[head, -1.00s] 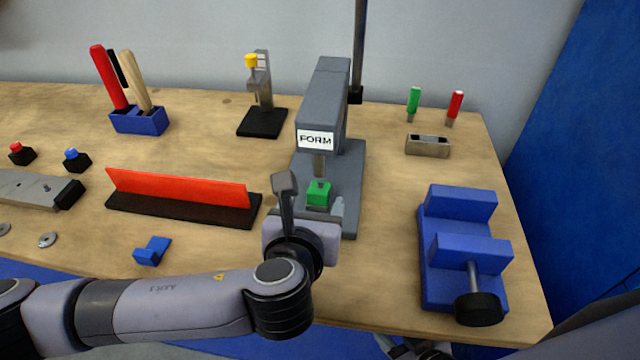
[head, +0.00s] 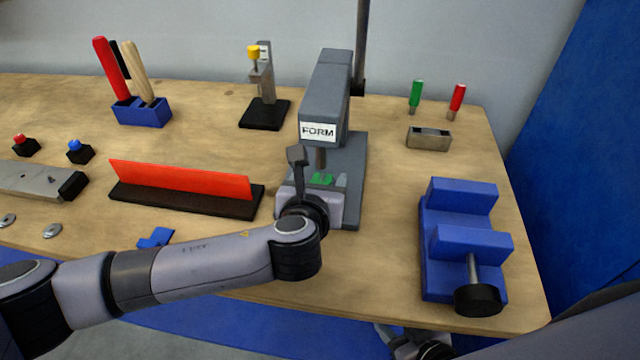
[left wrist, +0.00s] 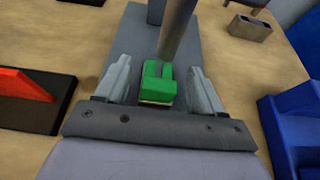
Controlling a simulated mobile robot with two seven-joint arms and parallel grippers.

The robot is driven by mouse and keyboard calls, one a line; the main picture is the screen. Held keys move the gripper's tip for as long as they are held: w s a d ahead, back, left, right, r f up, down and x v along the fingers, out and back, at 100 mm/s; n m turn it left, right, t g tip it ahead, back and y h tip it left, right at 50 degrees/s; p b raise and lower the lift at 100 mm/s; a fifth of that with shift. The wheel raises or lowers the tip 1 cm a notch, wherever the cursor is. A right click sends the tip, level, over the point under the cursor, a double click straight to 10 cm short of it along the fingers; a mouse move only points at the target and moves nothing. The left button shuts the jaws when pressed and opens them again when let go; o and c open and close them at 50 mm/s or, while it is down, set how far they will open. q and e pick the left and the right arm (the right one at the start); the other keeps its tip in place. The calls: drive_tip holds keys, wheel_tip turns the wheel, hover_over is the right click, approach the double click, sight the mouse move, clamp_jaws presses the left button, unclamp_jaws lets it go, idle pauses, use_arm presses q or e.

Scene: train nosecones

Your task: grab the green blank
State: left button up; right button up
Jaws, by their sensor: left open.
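The green blank (head: 322,179) sits on the base of the grey press marked FORM (head: 325,90), below its ram. In the left wrist view the green blank (left wrist: 158,82) stands between the two grey fingers of my left gripper (left wrist: 160,85), with a gap on each side. My left gripper (head: 321,185) is open and hides part of the blank in the head view. Part of my right arm's end (head: 415,343) shows at the bottom edge; its jaws cannot be made out.
The press ram (left wrist: 177,30) stands close above the blank. A blue vise (head: 465,245) is to the right, and a red bar on a black base (head: 180,185) is to the left. A small metal block (head: 429,138) stands at the back right.

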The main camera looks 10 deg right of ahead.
use_arm(q)
drive_tip(key=c, duration=1.1)
